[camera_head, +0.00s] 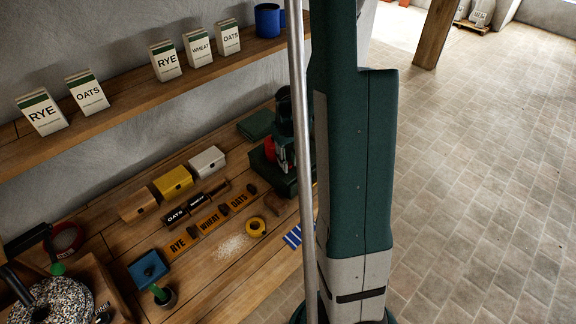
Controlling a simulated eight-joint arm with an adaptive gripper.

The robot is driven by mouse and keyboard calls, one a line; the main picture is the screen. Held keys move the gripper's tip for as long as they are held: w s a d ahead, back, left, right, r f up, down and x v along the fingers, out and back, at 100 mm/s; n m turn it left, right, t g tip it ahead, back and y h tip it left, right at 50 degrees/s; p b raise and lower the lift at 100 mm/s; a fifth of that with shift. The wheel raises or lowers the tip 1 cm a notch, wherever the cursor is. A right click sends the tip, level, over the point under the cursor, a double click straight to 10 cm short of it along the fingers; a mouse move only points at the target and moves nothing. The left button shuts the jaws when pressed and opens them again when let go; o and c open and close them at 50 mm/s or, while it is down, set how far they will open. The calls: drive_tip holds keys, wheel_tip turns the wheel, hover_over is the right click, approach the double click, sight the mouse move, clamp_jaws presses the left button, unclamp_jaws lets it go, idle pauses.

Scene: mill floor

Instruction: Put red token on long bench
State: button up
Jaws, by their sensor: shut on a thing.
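The long bench (222,272) is the wooden worktop running along the wall below the shelf. My gripper (280,158) is at the bench's far right end, partly hidden by my own arm and a metal pole. It is shut on the red token (269,150), which shows as a small red patch beside the jaws, over or close to a dark green box (270,176). I cannot tell whether the token touches the box.
The shelf (120,112) above holds cartons and a blue mug (268,20). Bare wood shows along the front.

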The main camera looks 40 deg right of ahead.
drive_tip(key=shift+r, duration=0.15)
wheel_tip(320, 180, up, 10)
idle(1.0)
idle(0.8)
drive_tip(key=w+a, duration=0.1)
drive_tip(key=w, duration=0.1)
drive_tip(key=w+r+n, duration=0.1)
drive_tip(key=w, duration=0.2)
drive_tip(key=w+a+n, duration=0.1)
drive_tip(key=w, duration=0.1)
drive_tip(key=shift+w+a+r+b, duration=0.2)
drive_tip(key=shift+a+r+b, duration=0.05)
drive_tip(key=shift+a+b, duration=0.05)
drive_tip(key=w+a+f+b, duration=0.3)
drive_tip(key=w+a, duration=0.2)
drive_tip(key=a, duration=0.6)
drive_tip(key=w+a+f+b, duration=0.4)
drive_tip(key=w+a, duration=0.1)
drive_tip(key=a, duration=0.6)
drive_tip(key=w+a+f+n+b, duration=0.1)
drive_tip(key=w+a+f+b, duration=0.2)
drive_tip(key=a, duration=0.8)
drive_tip(key=shift+w+a+f+b, duration=0.2)
drive_tip(key=shift+w+f+b, duration=0.15)
drive_tip(key=shift+w, duration=0.65)
